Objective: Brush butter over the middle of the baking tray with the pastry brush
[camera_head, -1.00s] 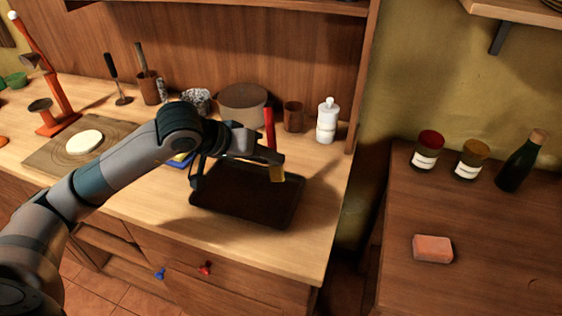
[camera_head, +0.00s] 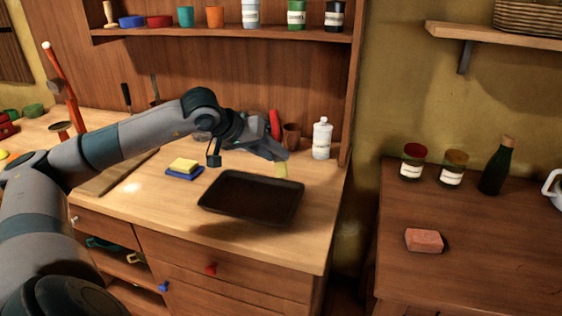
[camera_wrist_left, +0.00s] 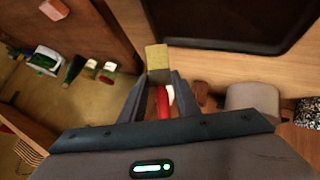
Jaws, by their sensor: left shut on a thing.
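The dark rectangular baking tray (camera_head: 250,197) lies on the light wooden counter and looks empty. My left gripper (camera_head: 277,153) is shut on the pastry brush, which has a red handle (camera_head: 275,125) and yellow bristles (camera_head: 281,170). The bristles point down near the tray's back right edge, apparently above it. In the left wrist view the bristles (camera_wrist_left: 157,58) show beside the tray (camera_wrist_left: 235,18), off its middle. A yellow block (camera_head: 184,165), perhaps the butter, sits on a blue base left of the tray. My right gripper is not in view.
A white bottle (camera_head: 322,139) and a brown cup (camera_head: 291,136) stand behind the tray at the right. A shelf (camera_head: 230,38) with several containers hangs above. The side counter at right holds a pinkish block (camera_head: 424,240), jars and a green bottle (camera_head: 497,166).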

